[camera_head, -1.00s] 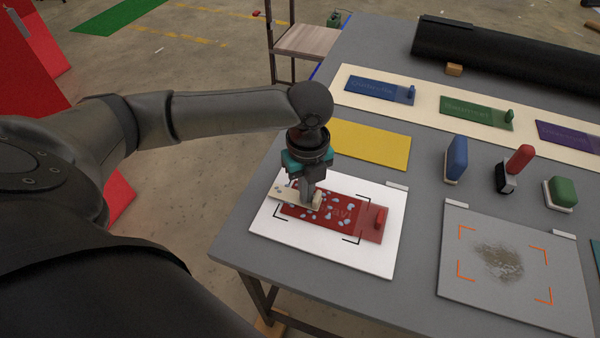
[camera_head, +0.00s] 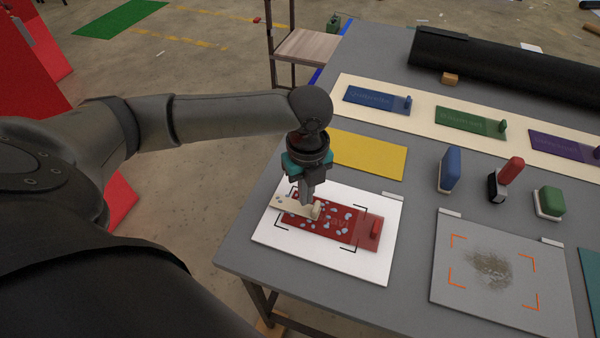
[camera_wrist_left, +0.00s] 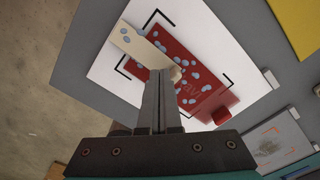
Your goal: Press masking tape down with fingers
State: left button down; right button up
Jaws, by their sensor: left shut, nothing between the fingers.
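A beige strip of masking tape (camera_head: 290,206) lies over the left end of a red panel (camera_head: 340,228). The panel carries several pale blue spots and faint lettering, with a small red handle (camera_head: 376,228) at its right end. My left gripper (camera_head: 308,202) is shut and empty, pointing down at the tape's right part. In the left wrist view, the fingers (camera_wrist_left: 160,74) overlap the inner end of the tape (camera_wrist_left: 138,42) and hide part of it and the panel. I cannot tell whether the fingertips touch the tape. My right gripper is not in view.
The red panel lies on a white board (camera_head: 275,245) with black corner marks, near the front left of the grey table. A yellow sheet (camera_head: 368,155) lies behind. Blue (camera_head: 451,168), red and green handled tools stand to the right, behind a grey board (camera_head: 450,290).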

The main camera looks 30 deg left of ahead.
aim_at(284, 203)
pick_arm(q)
jog(key=shift+f, duration=0.1)
jog(key=a+r+p, duration=0.1)
jog(key=a+p, duration=0.1)
jog(key=s+a+r+p, duration=0.1)
jog(key=a, duration=0.1)
jog(key=shift+r+p, duration=0.35)
jog(key=shift+r, duration=0.05)
jog(key=shift+s+a+r+p, duration=0.1)
jog(key=shift+a+r+p, duration=0.05)
jog(key=shift+a+p, duration=0.25)
jog(key=shift+f, duration=0.2)
jog(key=shift+f+b, duration=0.95)
jog(key=shift+f, duration=1.8)
jog(key=shift+f, duration=0.1)
